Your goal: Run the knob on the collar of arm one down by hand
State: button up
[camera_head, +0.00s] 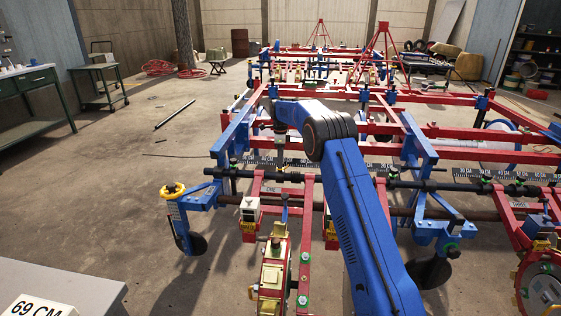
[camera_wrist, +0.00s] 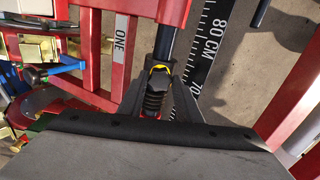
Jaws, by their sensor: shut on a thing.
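In the wrist view my gripper (camera_wrist: 158,90) has a dark finger on each side of a small black knob (camera_wrist: 155,82) with a yellow edge, and is shut on it. A dark ribbed piece sits just below the knob in the picture. A black round bar (camera_wrist: 166,42) runs up from behind the knob, against a red frame. A red arm (camera_wrist: 121,45) with a white label reading ONE is left of the knob. In the head view my blue arm reaches over the planter frame, and the knob cannot be made out. The collar is mostly hidden.
A black centimetre scale (camera_wrist: 205,40) lies right of the knob. Red bars stand close on both sides. Open floor (camera_head: 100,190) lies left.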

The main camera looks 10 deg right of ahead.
jog(key=o, duration=1)
notch_tip(320, 180, up, 18)
jog(key=shift+f, duration=0.25)
